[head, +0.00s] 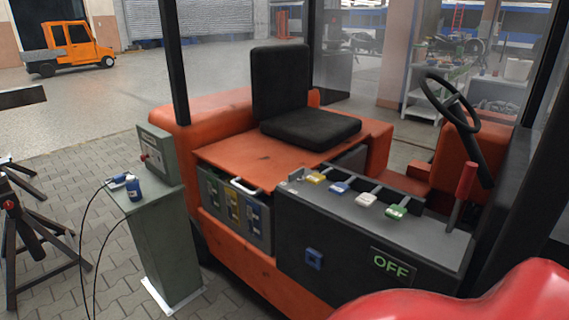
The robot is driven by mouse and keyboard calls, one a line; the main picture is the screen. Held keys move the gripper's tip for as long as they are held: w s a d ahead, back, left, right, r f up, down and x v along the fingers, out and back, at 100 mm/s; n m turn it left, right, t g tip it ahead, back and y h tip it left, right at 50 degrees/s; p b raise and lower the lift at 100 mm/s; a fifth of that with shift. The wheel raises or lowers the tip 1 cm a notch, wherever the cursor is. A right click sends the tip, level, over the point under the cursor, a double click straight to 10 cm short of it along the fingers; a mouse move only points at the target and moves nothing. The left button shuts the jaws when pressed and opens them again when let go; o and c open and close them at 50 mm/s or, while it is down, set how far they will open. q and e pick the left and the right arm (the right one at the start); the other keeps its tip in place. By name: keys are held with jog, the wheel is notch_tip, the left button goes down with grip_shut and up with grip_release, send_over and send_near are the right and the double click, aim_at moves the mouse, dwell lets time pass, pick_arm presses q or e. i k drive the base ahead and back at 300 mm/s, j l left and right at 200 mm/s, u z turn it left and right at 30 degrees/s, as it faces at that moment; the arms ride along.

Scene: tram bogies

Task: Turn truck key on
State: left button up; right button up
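An orange truck (260,272) with a black seat (308,130) and a black steering wheel (450,105) stands in the middle and right of the head view. Its dark console (330,228) has a sign reading OFF (392,264) in green letters on its side. A small blue square fitting (314,259) sits on the same side, left of the sign. I cannot tell whether it is the key. A small metal piece (295,175) is at the console's left top corner. Neither of my grippers shows.
Yellow, blue, white and green levers (397,211) line the console top, with a red-handled lever (464,188) at right. A grey-green post (158,240) with a blue container (133,188) stands close left. Red rounded shape (490,303) fills the bottom right corner. Paving farther left is partly clear.

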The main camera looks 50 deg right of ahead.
aim_at(297, 175)
jog(key=i+z, duration=0.35)
jog(key=i+j+z, duration=0.15)
jog(key=z, duration=0.2)
jog(key=i+j+z, duration=0.35)
jog(key=l, duration=0.1)
